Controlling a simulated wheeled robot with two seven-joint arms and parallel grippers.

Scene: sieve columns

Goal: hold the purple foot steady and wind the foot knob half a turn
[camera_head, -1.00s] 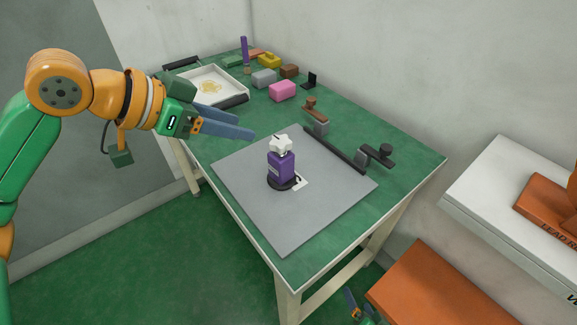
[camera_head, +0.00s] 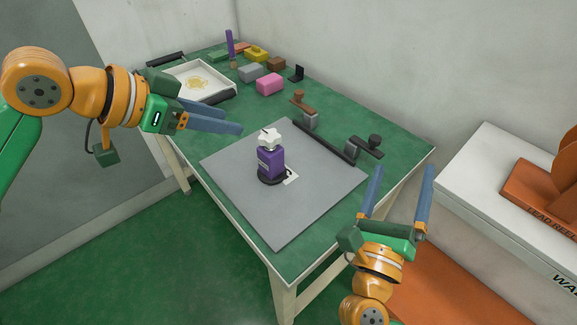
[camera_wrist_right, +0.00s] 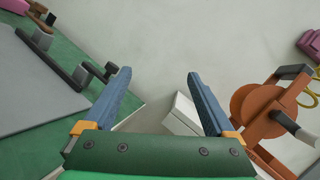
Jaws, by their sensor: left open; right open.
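The purple foot (camera_head: 270,161) stands upright on the grey mat (camera_head: 230,200). The white foot knob (camera_head: 270,139) sits on top of it, and a black ring-shaped base lies around its bottom. My left gripper (camera_head: 240,120) is open and empty, above and to the left of the foot, apart from it. My right gripper (camera_head: 400,172) is open and empty at the table's front right edge, well apart from the foot. In the right wrist view its two fingers (camera_wrist_right: 155,85) are spread wide with nothing between them; the foot is not in that view.
A dark bar with a black-knobbed clamp (camera_head: 365,146) borders the mat's right side; the clamp also shows in the right wrist view (camera_wrist_right: 98,70). A white tray (camera_head: 226,77) and several coloured blocks (camera_head: 270,84) stand at the back. An orange reel bin (camera_head: 550,175) sits on a white surface at right.

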